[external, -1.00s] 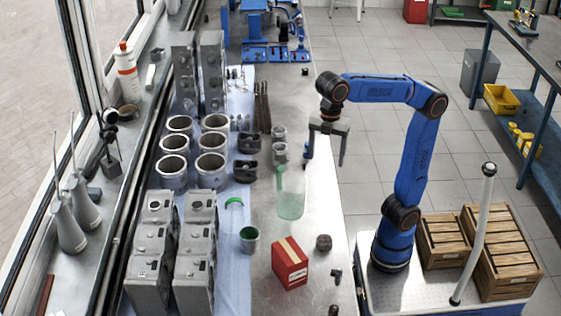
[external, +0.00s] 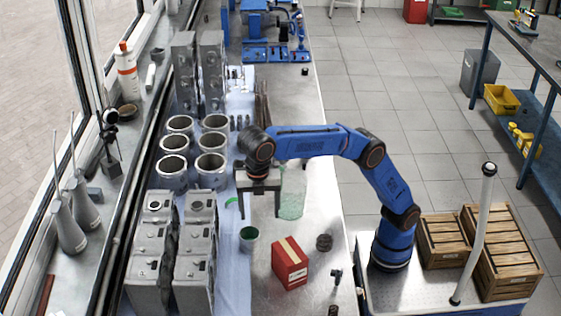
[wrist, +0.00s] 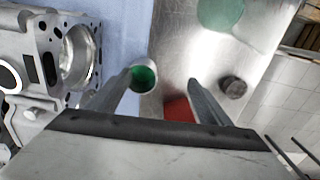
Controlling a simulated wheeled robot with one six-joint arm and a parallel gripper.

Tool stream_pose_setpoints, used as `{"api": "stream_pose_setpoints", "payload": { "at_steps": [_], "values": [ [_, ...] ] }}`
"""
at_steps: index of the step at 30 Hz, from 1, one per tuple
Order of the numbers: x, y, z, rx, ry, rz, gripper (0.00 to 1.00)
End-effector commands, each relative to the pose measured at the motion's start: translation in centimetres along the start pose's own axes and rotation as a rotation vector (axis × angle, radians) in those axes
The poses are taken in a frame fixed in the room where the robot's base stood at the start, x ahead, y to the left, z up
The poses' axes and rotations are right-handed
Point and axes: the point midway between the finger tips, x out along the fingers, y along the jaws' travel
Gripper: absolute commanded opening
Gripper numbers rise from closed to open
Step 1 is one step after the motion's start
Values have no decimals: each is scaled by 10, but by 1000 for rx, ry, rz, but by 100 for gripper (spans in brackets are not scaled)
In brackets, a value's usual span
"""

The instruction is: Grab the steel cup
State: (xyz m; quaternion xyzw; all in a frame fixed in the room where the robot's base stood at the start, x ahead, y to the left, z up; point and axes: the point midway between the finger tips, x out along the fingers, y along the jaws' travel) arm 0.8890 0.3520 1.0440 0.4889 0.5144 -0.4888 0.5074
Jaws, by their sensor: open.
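The steel cup (external: 249,242) is small and grey with a green inside. It stands upright at the edge of the blue cloth, near the bare metal bench top. My gripper (external: 259,212) is open and empty, pointing down, above and just behind the cup in the external view. In the wrist view the cup (wrist: 144,77) shows beside the tip of the left finger, left of the middle between the fingers (wrist: 162,81). I cannot tell the exact height gap, but nothing is held.
A clear green jug (external: 291,200) stands close right of my gripper. A red box (external: 289,264) and a dark round part (external: 324,242) lie to the front right. Grey engine blocks (external: 195,245) stand left of the cup, with several cylinder liners (external: 211,167) behind.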

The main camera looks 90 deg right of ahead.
Motion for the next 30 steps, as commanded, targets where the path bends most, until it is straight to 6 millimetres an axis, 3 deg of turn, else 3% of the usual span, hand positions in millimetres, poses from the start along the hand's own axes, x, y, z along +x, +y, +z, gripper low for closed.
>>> {"api": "stream_pose_setpoints", "payload": {
  "at_steps": [3,9,23,30],
  "values": [
    [18,21,-16,-24,-5,3,73],
    [31,36,-26,-43,-8,6,73],
    [57,36,-26,-44,-7,6,73],
    [87,36,-25,-44,-7,6,73]
  ]
}}
